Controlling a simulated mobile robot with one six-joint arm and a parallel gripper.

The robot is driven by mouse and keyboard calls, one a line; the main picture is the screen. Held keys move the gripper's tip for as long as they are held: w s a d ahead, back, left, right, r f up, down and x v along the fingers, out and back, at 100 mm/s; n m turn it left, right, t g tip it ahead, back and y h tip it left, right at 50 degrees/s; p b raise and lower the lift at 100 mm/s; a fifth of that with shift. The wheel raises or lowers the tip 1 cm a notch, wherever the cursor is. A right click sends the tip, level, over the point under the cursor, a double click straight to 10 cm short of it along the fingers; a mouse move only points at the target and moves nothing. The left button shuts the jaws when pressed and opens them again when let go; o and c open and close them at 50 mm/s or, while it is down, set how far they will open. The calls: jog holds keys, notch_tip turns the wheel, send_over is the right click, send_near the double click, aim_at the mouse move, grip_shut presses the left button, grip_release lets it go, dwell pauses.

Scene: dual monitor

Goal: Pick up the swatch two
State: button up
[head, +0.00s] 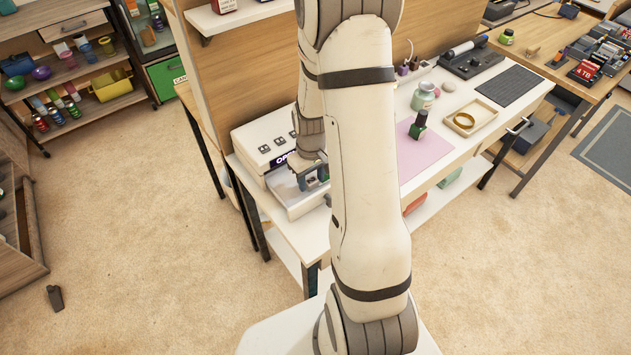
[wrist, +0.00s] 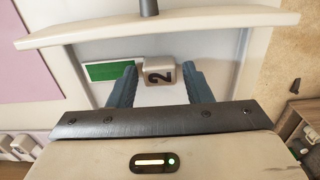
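In the head view my gripper (head: 314,178) is low over the white open-fronted box (head: 276,160) on the desk. The block is not distinguishable there.
A raised white rim (wrist: 230,22) borders the recess in the wrist view. A wooden panel (head: 245,60) stands behind the box.

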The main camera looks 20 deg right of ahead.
jog(key=c, duration=0.8)
jog(key=shift+r, duration=0.1)
